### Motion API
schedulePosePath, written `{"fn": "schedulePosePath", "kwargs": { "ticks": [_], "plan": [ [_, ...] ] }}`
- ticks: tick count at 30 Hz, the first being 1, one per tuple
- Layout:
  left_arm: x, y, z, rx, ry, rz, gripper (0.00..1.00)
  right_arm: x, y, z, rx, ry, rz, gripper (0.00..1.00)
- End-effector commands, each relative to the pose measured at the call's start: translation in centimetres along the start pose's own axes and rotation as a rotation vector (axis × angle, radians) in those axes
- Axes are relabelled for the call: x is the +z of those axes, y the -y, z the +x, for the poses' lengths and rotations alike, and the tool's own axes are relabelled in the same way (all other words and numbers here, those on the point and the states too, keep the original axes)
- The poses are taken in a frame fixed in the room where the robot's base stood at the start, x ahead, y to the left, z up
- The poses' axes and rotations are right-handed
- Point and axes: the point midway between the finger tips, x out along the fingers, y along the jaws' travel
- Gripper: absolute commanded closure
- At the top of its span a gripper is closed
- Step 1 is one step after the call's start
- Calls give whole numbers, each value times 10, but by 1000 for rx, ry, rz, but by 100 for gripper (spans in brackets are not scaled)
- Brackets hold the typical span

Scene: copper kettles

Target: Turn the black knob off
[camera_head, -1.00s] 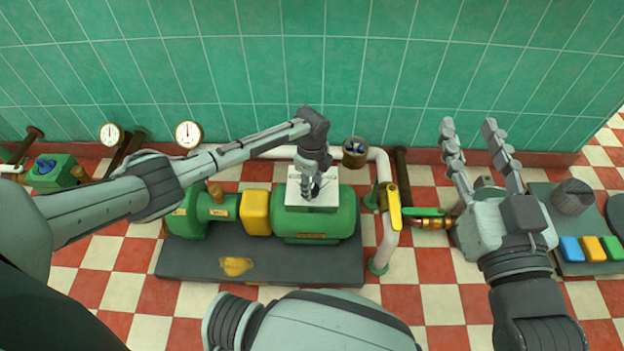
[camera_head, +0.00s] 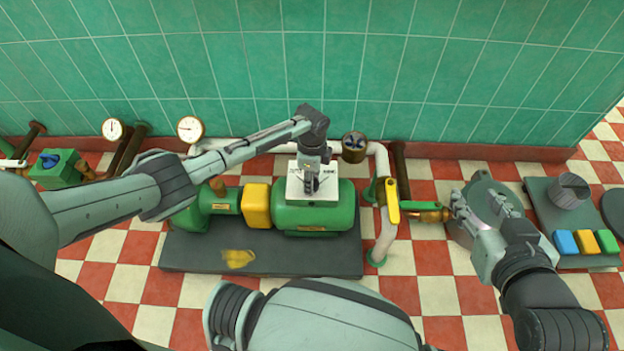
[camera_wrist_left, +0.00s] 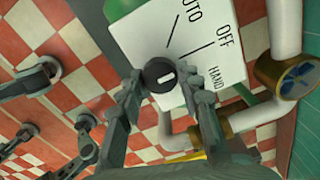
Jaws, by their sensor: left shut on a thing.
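The black knob (camera_wrist_left: 158,72), with a short white mark, stands on a white plate (camera_wrist_left: 232,60) printed AUTO, OFF and HAND. I cannot tell for sure which word the mark points at. My left gripper (camera_wrist_left: 164,88) is shut on the knob, a finger on each side. In the head view the left gripper (camera_head: 312,184) reaches down onto the white plate (camera_head: 297,193) on top of the green motor (camera_head: 335,215), and hides most of the knob. My right gripper (camera_head: 482,205) is open and empty, out to the right.
A yellow valve handle (camera_head: 392,200) and white pipe (camera_head: 386,237) stand right of the motor. A panel with blue (camera_head: 565,242), yellow and green buttons lies at the right. Gauges (camera_head: 190,129) stand by the tiled wall. The checkered floor in front is partly clear.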

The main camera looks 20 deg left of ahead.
Motion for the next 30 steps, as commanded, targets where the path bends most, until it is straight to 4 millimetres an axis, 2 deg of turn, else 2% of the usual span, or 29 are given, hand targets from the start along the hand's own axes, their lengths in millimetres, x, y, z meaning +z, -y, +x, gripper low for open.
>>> {"fn": "schedulePosePath", "kwargs": {
  "ticks": [1, 2, 7, 15, 19, 23, 30],
  "plan": [
    [0, -1, 0, 2, 0, 1, 94, 0, 0, 0, 0, 0, 0, 60],
    [0, -1, 0, 2, 0, 1, 64, 0, 0, 0, 0, 0, 0, 60],
    [0, 0, 0, 1, 0, 1, 44, 0, 0, 0, 0, -1, 0, 60],
    [0, 0, 0, 0, 0, 1, 44, -1, 1, 0, -2, -3, 0, 60],
    [0, 1, -9, -1, -1, 2, 44, -1, 1, 0, -2, -3, 0, 60],
    [0, 1, -32, -4, -1, 3, 44, -1, 1, 0, -2, -3, 0, 60],
    [0, 1, -84, -3, -1, 3, 44, 0, 0, 0, -1, -2, 0, 60]
  ]
}}
